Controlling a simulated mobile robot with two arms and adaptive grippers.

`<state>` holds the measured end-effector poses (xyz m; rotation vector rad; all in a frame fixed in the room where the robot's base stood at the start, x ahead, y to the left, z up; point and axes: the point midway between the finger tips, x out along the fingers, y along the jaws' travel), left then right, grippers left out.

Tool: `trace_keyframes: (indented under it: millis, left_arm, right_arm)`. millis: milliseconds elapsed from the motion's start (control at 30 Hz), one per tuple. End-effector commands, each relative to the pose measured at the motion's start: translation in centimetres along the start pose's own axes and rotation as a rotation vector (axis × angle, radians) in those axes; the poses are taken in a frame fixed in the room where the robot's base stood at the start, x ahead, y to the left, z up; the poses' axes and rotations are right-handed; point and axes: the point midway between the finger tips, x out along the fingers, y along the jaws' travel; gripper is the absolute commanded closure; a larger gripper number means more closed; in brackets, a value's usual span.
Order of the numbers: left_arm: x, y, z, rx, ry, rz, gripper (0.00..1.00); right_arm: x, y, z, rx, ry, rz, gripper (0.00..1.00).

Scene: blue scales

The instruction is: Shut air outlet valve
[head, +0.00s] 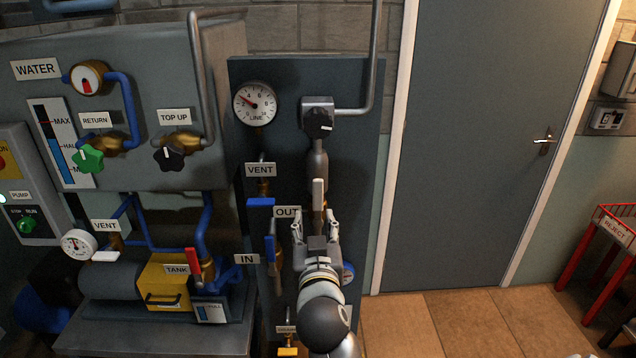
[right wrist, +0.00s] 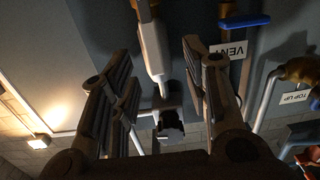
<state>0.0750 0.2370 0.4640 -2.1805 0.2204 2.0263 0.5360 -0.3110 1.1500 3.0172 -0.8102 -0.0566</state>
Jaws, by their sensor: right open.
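The OUT label (head: 286,212) sits on the dark panel. Just right of it a pale lever (head: 318,194) stands upright, in line with its vertical pipe. My right gripper (head: 316,226) is open just below this lever, with its fingers pointing up at the panel. In the right wrist view the pale lever (right wrist: 153,48) shows between the two spread fingers of my right gripper (right wrist: 162,62). I cannot tell whether a finger touches it. The lower part of the valve is hidden behind my gripper. My left gripper is not in view.
Left of the gripper is a blue lever (head: 270,248) by the IN label (head: 247,259). A VENT label (head: 261,170) and a blue handle (head: 260,202) are up left. A door (head: 480,150) stands right.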

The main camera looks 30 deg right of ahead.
Motion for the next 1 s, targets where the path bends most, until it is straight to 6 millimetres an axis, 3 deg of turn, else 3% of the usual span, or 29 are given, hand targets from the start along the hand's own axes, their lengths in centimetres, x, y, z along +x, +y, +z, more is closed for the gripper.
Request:
trace_keyframes:
  millis: [33,167,700,1000]
  left_arm:
    - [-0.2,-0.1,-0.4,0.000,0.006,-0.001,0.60]
    - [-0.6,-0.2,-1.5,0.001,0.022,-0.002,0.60]
    - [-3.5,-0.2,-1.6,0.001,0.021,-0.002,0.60]
    - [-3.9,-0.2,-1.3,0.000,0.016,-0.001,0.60]
  right_arm:
    - [-0.2,0.6,-1.2,0.015,0.016,0.015,0.57]
    - [0.1,1.1,-2.2,0.026,0.031,0.028,0.57]
    - [8.7,1.3,-2.5,0.023,0.031,0.026,0.57]
    - [10.3,1.3,-2.3,0.025,0.030,0.025,0.57]
